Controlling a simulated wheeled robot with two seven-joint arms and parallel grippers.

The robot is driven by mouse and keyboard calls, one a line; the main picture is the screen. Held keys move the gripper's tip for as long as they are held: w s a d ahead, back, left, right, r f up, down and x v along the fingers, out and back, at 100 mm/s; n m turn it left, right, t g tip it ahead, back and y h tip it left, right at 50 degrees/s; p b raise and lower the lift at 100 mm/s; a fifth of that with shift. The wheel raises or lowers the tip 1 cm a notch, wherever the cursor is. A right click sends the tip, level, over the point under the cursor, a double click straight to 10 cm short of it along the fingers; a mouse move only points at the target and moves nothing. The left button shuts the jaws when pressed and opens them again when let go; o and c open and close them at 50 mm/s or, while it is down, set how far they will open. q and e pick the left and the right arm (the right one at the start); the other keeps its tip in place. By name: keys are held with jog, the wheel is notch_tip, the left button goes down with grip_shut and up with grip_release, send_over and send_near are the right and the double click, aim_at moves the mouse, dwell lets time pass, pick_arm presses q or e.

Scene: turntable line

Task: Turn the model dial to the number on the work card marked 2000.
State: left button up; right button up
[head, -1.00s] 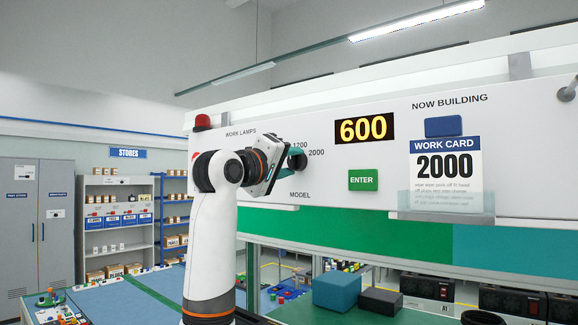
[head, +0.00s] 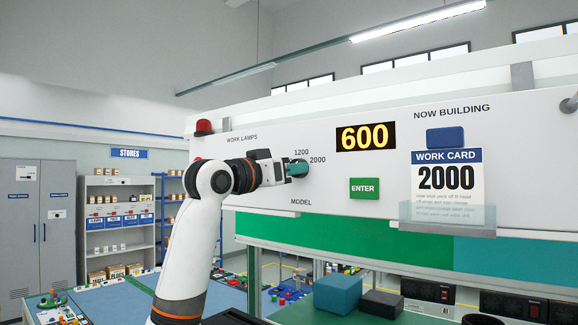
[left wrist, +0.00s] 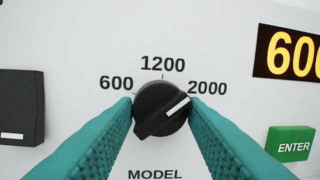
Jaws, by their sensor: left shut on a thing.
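The black model dial (left wrist: 160,109) sits on the white panel in the left wrist view, with 600, 1200 and 2000 printed around it. Its white pointer line aims to the upper right, toward 2000 (left wrist: 207,88). My left gripper (head: 299,169) is shut on the dial, with its teal fingers (left wrist: 162,118) on the dial's left and right sides. In the head view the gripper mostly hides the dial. The work card (head: 447,180), marked 2000, stands in a clear holder on the panel. The yellow display (head: 366,137) reads 600. My right gripper is not in view.
A green ENTER button (head: 364,188) is right of the dial, below the display. A black switch (left wrist: 21,107) is to the dial's left in the wrist view. A red lamp (head: 204,127) tops the panel's left end. Blue (head: 337,293) and dark boxes lie below the panel.

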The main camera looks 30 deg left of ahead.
pick_arm(q)
jog(key=shift+m+p, duration=0.7)
jog(key=shift+m, duration=1.1)
jog(key=shift+h, duration=0.3)
jog(key=o, duration=1)
jog(key=shift+c, duration=0.2)
jog(key=b+v, duration=0.5)
jog(key=v, duration=0.6)
jog(key=shift+s+b, duration=0.3)
jog(key=shift+s, duration=0.15)
jog(key=shift+a+r, duration=0.1)
jog(key=shift+a, duration=0.05)
